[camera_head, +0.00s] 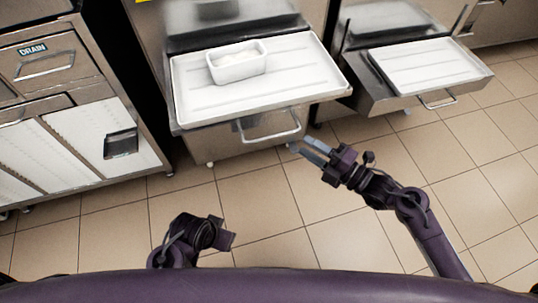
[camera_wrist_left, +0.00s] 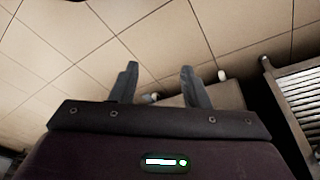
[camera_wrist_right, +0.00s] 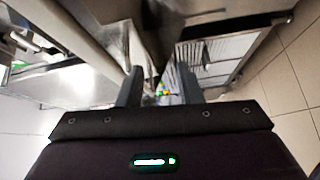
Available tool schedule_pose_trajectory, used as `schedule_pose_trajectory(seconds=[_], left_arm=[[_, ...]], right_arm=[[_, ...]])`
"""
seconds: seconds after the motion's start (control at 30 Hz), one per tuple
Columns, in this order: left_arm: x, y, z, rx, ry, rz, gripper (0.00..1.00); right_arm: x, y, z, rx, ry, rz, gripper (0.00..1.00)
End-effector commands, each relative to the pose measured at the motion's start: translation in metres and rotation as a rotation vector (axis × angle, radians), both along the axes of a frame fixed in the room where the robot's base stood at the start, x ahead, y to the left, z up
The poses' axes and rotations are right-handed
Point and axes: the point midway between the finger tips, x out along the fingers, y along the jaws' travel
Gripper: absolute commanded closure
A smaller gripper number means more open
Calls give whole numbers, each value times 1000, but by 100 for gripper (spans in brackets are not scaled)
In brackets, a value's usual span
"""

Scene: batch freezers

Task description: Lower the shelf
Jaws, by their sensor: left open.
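A white shelf (camera_head: 300,79) stands out level from the front of the middle freezer. A white tub (camera_head: 238,68) with pale contents sits on it. A metal bar handle (camera_head: 272,139) is on the front below the shelf. My right gripper (camera_head: 300,144) is open and empty, close to the right end of the handle; I cannot tell if it touches. Its parted fingers also show in the right wrist view (camera_wrist_right: 160,82). My left gripper (camera_head: 228,240) is low, over the floor, fingers hidden in the head view. In the left wrist view (camera_wrist_left: 157,80) its fingers are apart and empty.
A second freezer at the right has a similar empty white shelf (camera_head: 425,66) with its own handle (camera_head: 438,101). A steel cabinet (camera_head: 84,120) with a drawer marked DRAIN stands at the left. The tiled floor (camera_head: 270,205) between me and the machines is clear.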

Motion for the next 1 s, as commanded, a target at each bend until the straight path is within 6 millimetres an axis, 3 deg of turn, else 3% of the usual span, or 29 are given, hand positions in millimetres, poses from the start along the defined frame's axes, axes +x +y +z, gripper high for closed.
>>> schedule_pose_trajectory(seconds=[0.1, 0.3, 0.8, 1.0], left_arm=[[1, -2, 6, -4, -16, -10, 58], [0, -2, 22, -4, -25, -15, 58], [1, -4, 23, -10, -35, -18, 58], [1, -4, 23, -11, -37, -19, 58]], right_arm=[[-13, 15, 11, -22, -164, 89, 67], [-24, 27, 30, -31, -279, 148, 67], [6, 87, 41, -32, -280, 146, 67], [9, 94, 41, -34, -279, 147, 67]])
